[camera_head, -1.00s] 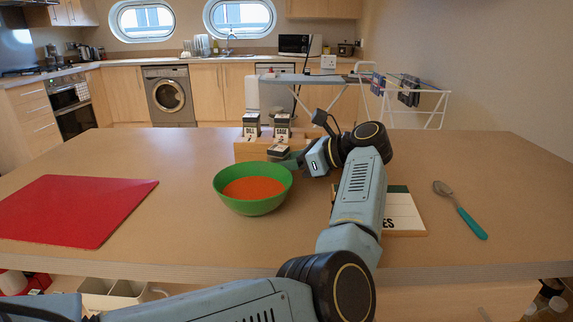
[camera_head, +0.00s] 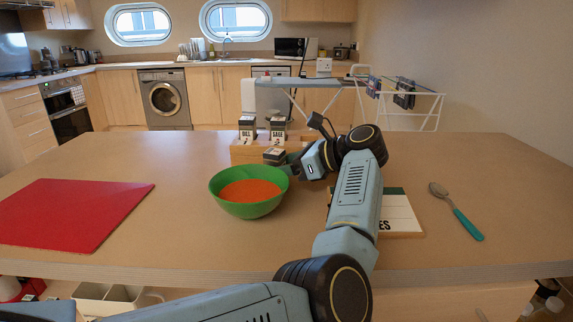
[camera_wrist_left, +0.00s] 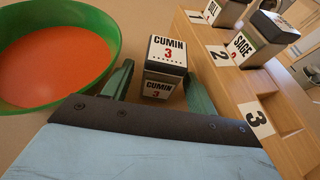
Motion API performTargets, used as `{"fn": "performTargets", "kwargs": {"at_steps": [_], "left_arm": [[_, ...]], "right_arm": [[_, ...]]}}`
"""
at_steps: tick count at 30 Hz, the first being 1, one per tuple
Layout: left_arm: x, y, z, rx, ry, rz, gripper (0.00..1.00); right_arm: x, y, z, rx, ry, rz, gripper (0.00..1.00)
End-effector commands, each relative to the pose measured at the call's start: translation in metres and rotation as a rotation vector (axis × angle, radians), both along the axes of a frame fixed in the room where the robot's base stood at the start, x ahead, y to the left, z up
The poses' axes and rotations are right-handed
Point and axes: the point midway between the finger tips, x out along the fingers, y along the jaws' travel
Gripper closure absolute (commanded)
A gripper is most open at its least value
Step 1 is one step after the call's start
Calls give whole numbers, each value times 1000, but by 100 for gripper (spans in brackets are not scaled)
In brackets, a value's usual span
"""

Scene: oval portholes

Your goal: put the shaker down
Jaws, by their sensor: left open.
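The cumin shaker (camera_wrist_left: 165,55) is a small dark-lidded box with white labels reading CUMIN 3. In the head view the shaker (camera_head: 274,154) is at the front of the wooden spice rack (camera_head: 246,153), right behind the green bowl. In the wrist view it looks upright, on the counter beside the rack rather than in the slot labelled 3. My left gripper (camera_head: 288,160) is open, with a green finger on each side of the shaker; its fingers also show in the left wrist view (camera_wrist_left: 158,72). Whether either finger touches it, I cannot tell. My right gripper is out of view.
The green bowl (camera_head: 225,201) of orange soup is close left of the gripper. Dill (camera_head: 247,129) and sage (camera_head: 278,131) shakers stand in the rack. A red mat (camera_head: 75,210), a labelled board (camera_head: 400,214) and a spoon (camera_head: 456,212) lie on the counter.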

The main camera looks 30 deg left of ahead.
Motion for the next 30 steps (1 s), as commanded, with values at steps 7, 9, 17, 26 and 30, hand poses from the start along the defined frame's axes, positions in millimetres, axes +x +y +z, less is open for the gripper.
{"fn": "performTargets", "kwargs": {"at_steps": [7,9,17,26,30], "left_arm": [[3,-14,9,0,-1,-4,42],[5,-28,16,1,1,-5,42],[14,-82,38,2,0,-3,42],[18,-107,46,0,0,-1,42],[17,-110,47,0,0,1,42]], "right_arm": [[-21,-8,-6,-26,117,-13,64],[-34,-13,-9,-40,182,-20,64],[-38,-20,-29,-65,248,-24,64],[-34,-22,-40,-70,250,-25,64],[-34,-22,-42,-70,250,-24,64]]}}
